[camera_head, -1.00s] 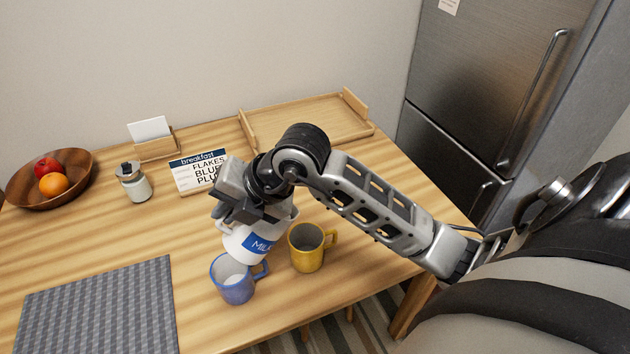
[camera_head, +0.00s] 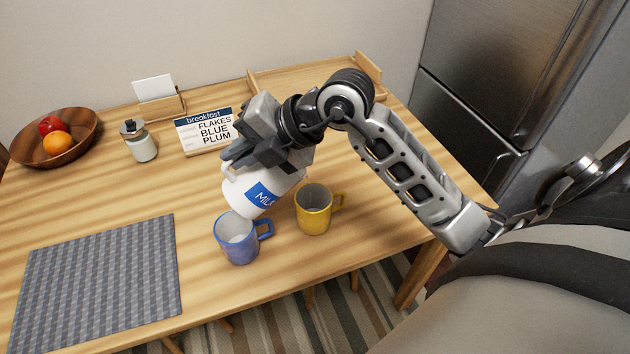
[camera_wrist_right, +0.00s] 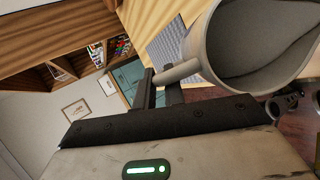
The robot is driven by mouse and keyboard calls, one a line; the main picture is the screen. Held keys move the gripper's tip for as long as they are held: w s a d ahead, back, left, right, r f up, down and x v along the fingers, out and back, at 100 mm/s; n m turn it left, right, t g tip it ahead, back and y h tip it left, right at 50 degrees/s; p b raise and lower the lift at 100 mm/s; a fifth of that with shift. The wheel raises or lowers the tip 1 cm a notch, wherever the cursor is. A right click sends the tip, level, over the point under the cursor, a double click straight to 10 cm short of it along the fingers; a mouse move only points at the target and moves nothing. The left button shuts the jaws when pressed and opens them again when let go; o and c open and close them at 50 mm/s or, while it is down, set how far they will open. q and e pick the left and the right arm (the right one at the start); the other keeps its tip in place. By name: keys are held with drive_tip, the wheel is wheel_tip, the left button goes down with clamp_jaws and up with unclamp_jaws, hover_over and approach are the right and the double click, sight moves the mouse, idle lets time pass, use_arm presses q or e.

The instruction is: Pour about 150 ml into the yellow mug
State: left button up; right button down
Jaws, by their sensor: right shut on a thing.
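The yellow mug (camera_head: 314,212) stands upright on the table, its handle to the right; its inside looks empty. The blue mug (camera_head: 236,240) stands just left of it, with whitish content or a pale inside. My right gripper (camera_head: 240,158) is shut on the handle of a white milk jug (camera_head: 236,190) with a blue label. The jug is tilted, held above and behind the two mugs. In the right wrist view the jug (camera_wrist_right: 205,55) shows its grey, shaded inside at the upper right, the fingers (camera_wrist_right: 160,88) on its handle. No stream is visible. My left gripper is not in view.
A grey woven mat (camera_head: 100,285) lies at the front left. A fruit bowl (camera_head: 85,148), a small lidded jar (camera_head: 142,147), a breakfast sign (camera_head: 205,132) and a wooden tray (camera_head: 310,82) stand toward the back. A fridge (camera_head: 480,70) is at the right.

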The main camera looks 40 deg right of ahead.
drive_tip(key=shift+d+b, duration=0.1)
drive_tip(key=shift+b, duration=0.25)
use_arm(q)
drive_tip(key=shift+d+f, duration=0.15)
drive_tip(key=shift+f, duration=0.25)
use_arm(e)
drive_tip(key=shift+d+y, duration=0.1)
drive_tip(key=shift+y, duration=0.2)
use_arm(q)
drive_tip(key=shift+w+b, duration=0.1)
drive_tip(key=shift+b, duration=0.3)
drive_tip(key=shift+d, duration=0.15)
use_arm(e)
drive_tip(key=shift+r, duration=0.1)
use_arm(q)
drive_tip(key=shift+b, duration=0.4)
use_arm(e)
drive_tip(key=shift+a+t, duration=0.2)
drive_tip(key=shift+t, duration=0.1)
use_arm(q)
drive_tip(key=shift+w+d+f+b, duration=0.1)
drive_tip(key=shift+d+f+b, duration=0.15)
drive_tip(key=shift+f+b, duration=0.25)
use_arm(e)
drive_tip(key=shift+y, duration=0.5)
